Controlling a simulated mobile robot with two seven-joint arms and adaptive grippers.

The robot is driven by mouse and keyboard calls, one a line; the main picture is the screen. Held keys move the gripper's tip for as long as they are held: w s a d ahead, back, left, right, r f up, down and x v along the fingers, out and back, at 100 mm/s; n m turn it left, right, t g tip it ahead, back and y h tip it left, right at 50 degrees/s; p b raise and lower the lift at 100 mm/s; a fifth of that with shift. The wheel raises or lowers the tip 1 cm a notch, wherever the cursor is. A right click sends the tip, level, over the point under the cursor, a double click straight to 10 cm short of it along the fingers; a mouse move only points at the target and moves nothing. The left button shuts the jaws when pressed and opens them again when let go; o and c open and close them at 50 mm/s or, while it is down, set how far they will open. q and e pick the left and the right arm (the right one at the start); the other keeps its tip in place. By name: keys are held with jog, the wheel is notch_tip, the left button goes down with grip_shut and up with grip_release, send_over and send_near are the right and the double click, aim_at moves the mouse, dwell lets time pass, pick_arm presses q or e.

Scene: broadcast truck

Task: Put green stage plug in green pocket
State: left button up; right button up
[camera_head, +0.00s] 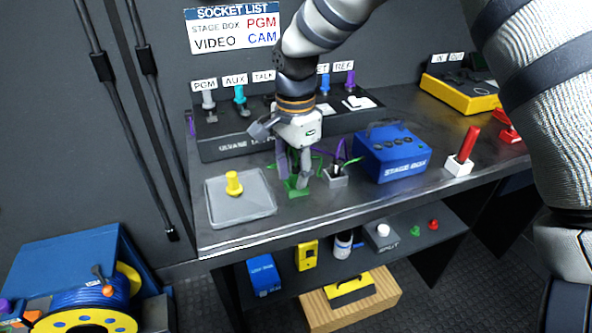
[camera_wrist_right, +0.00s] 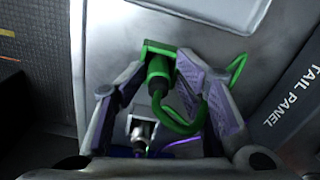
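The green pocket (camera_head: 297,191) is a small green block on the table, to the right of the grey tray. It also shows in the right wrist view (camera_wrist_right: 151,48). The green stage plug (camera_wrist_right: 158,70) stands with its end at the green pocket and appears to be in it; how deep I cannot tell. Its green cable (camera_wrist_right: 190,128) loops back past the right finger. My right gripper (camera_head: 293,178) points down over the pocket, its fingers spread on both sides of the plug with slight gaps. My left gripper is not in view.
A grey tray (camera_head: 240,207) with a yellow plug (camera_head: 233,183) lies to the left. A grey socket block (camera_head: 335,177) with cables and the blue stage box (camera_head: 391,155) stand to the right. The labelled panel (camera_head: 235,147) runs behind. The front table edge is close.

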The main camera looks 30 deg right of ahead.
aim_at(296, 166)
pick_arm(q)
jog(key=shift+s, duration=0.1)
pick_arm(e)
jog(key=shift+s+f, duration=0.2)
jog(key=shift+f, duration=0.1)
jog(key=shift+r, duration=0.4)
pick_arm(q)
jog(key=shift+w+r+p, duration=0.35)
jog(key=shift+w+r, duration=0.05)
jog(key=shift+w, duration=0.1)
pick_arm(e)
notch_tip(296, 166, up, 13)
jog(key=shift+w, duration=0.15)
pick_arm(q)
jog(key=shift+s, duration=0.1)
pick_arm(e)
jog(key=shift+f, duration=0.2)
